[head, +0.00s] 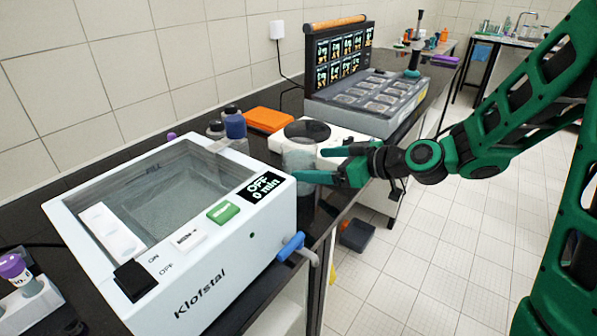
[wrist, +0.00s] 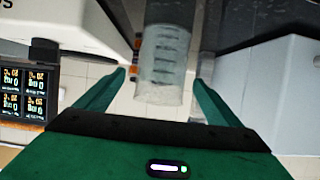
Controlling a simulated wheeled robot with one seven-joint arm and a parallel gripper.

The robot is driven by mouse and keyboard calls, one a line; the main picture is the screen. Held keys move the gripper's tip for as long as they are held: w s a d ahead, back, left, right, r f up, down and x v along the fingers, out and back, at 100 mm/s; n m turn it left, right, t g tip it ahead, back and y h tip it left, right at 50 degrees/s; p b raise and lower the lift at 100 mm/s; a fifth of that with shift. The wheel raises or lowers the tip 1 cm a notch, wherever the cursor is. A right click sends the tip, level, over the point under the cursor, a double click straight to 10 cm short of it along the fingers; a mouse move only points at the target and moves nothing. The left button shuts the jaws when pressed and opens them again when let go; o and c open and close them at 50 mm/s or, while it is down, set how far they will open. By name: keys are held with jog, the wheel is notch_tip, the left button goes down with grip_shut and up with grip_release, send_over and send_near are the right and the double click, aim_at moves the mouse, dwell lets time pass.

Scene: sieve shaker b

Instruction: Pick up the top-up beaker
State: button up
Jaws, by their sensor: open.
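The top-up beaker (head: 299,160) is a clear, see-through cylinder standing on the dark bench just right of the white Klofstal machine. In the wrist view the beaker (wrist: 163,62) shows dark graduation marks and appears between my two green fingers, with a gap on each side. My gripper (head: 311,164) is open and reaches in from the right at the beaker. One finger lies in front of the beaker in the head view and hides part of its lower body. In the wrist view my gripper (wrist: 160,80) holds nothing firmly.
The white Klofstal machine (head: 215,262) stands close on the left, with a blue-handled tap (head: 291,246) at its front. A white round-topped device (head: 345,137) is behind the beaker. Dark-capped bottles (head: 235,124) and an orange box (head: 269,120) stand by the wall. The floor aisle is on the right.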

aim_at(288, 162)
jog(key=x, duration=1)
jog(key=shift+s+a, duration=0.1)
jog(key=c, duration=1.5)
jog(key=shift+c, duration=0.7)
jog(key=shift+r, duration=0.25)
